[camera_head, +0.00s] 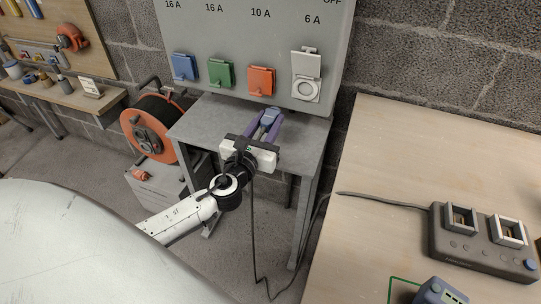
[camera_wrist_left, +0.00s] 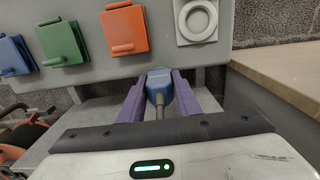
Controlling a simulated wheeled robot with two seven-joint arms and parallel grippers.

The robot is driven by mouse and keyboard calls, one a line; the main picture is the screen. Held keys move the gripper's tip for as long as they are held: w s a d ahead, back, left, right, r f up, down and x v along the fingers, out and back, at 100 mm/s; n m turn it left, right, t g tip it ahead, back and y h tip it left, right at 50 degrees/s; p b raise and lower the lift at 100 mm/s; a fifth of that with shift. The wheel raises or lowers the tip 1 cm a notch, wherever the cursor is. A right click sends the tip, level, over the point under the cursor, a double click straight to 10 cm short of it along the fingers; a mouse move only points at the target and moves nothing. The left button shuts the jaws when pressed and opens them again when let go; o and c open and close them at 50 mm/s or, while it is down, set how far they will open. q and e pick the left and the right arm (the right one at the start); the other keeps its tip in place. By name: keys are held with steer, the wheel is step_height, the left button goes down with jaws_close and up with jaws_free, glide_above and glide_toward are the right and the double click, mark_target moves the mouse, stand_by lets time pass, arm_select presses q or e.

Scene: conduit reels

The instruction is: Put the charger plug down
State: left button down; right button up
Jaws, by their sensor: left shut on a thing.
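The charger plug is blue-grey with a dark cable; in the head view the plug (camera_head: 268,117) sits between the purple fingers of my left gripper (camera_head: 266,122). In the left wrist view the plug (camera_wrist_left: 159,86) is between both fingers of the left gripper (camera_wrist_left: 158,90), its cable running back toward the wrist. The left gripper is shut on it, over the grey metal table (camera_head: 206,125) below the socket panel. I cannot tell whether the plug touches the table. The cable (camera_head: 256,240) hangs from the gripper to the floor. My right gripper is not in view.
The grey panel (camera_head: 232,30) carries blue (camera_head: 183,67), green (camera_head: 221,73) and orange (camera_head: 261,81) covers and an open white socket (camera_head: 305,88). An orange reel (camera_head: 150,130) stands left. A wooden bench (camera_head: 400,150) at right holds a charger base (camera_head: 480,245).

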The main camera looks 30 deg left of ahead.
arm_select(q)
steer(key=f, duration=0.1)
steer(key=f+b, duration=0.1)
steer(key=f, duration=0.1)
steer(key=f+b, duration=0.1)
steer(key=shift+w+a+f, duration=0.2)
steer(key=shift+a, duration=0.05)
steer(key=shift+f+b, duration=0.5)
steer(key=shift+f, duration=0.2)
step_height(320, 180, down, 4)
steer(key=shift+f+b, duration=0.15)
steer(key=shift+b, duration=1.1)
steer(key=shift+f+b, duration=0.4)
steer(key=shift+f, duration=0.05)
steer(key=c, duration=1.3)
jaws_free()
steer(key=shift+r, duration=0.1)
